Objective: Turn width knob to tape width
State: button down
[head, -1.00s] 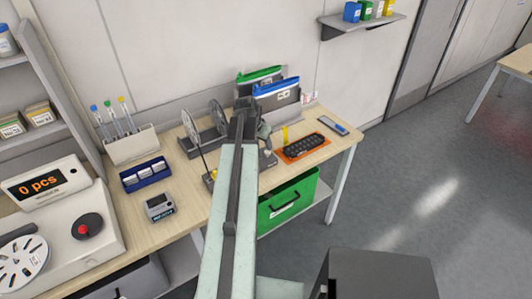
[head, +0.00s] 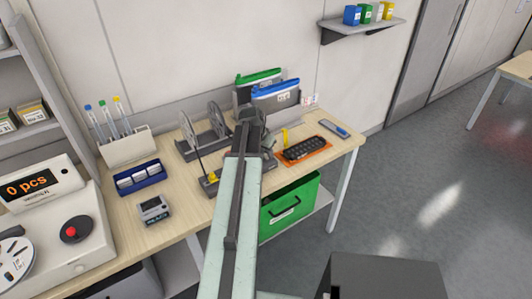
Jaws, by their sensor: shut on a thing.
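My gripper (head: 251,118) is at the end of my arm, over the back of the bench. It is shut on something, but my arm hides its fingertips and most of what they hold. A grey device (head: 268,158) shows in part just right of my arm, under the gripper. I cannot make out the width knob or any tape-width marks on it. Behind the gripper stand a bin with a green top edge (head: 258,77) and one with a blue top edge (head: 276,90). A small yellow upright piece (head: 285,138) stands right of the gripper.
A grey reel stand (head: 205,140) is left of my arm. An orange mat (head: 318,155) with a black part lies at right, near a blue-and-grey handheld item (head: 335,128). A green crate (head: 290,207) sits below the bench. Floor at right is clear.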

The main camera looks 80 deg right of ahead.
jog(key=shift+a, duration=0.1)
jog(key=n, duration=0.1)
jog(key=n+t, duration=0.1)
jog(key=n, duration=0.2)
jog(key=shift+s+n+t, duration=0.25)
jog(key=shift+n+t, duration=0.05)
jog(key=shift+t, duration=0.1)
jog(key=shift+s+n+t, duration=0.1)
jog(key=shift+n+t, duration=0.6)
jog(key=shift+n, duration=1.3)
jog(key=c, duration=1.1)
grip_release()
jog(key=shift+c, duration=0.2)
